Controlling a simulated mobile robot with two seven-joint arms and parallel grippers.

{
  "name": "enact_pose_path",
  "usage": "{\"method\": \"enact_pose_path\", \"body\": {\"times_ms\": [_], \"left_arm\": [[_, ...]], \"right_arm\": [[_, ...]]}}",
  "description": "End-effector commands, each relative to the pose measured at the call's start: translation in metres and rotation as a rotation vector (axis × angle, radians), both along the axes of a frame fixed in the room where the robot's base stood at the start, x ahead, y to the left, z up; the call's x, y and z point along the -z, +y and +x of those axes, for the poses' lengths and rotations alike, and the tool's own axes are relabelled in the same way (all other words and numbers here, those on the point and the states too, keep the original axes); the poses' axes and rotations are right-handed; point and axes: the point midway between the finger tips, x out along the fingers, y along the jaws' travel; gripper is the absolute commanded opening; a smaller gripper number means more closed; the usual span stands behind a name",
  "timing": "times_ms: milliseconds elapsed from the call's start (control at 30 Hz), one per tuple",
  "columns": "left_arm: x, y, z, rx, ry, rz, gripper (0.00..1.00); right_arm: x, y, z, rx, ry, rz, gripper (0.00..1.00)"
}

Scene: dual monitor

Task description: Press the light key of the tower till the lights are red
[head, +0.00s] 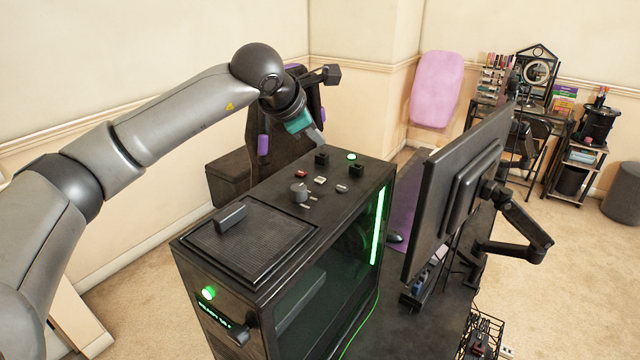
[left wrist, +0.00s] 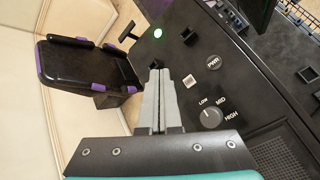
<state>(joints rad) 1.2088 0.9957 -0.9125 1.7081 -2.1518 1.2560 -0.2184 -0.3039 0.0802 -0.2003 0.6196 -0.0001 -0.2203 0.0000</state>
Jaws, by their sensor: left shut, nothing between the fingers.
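The black tower (head: 240,265) stands on the desk with a green light strip and green lamps lit. Its top (left wrist: 235,85) carries a red key (head: 301,174), a white key (head: 320,180), a round PWR button (head: 342,187) and a LOW-MID-HIGH knob (head: 299,192). The white key (left wrist: 190,82) and PWR button (left wrist: 213,62) also show in the left wrist view; the red key is hidden there. Contact cannot be told. Which key is the light key is unclear.
A monitor (head: 455,200) on an arm stands right of the tower. A dark chair (left wrist: 85,72) with purple parts is beyond the tower. A raised grille panel with a black handle (head: 230,217) covers the near part of the top.

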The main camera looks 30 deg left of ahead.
Motion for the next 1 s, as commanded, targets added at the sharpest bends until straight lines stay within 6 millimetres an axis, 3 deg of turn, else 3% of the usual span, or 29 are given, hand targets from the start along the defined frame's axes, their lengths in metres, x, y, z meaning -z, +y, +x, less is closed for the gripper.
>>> {"method": "enact_pose_path", "body": {"times_ms": [200, 400, 1000], "left_arm": [[0.037, 0.001, -0.001, 0.0, 0.002, 0.001, 0.0], [0.058, 0.0, 0.0, 0.0, 0.001, 0.001, 0.0], [0.062, 0.0, 0.0, 0.001, 0.0, 0.001, 0.0]], "right_arm": [[0.023, 0.0, 0.001, 0.0, -0.002, 0.0, 0.0], [0.042, 0.0, 0.003, 0.0, -0.004, 0.001, 0.0], [0.045, 0.0, 0.004, 0.001, -0.005, 0.001, 0.0]]}}
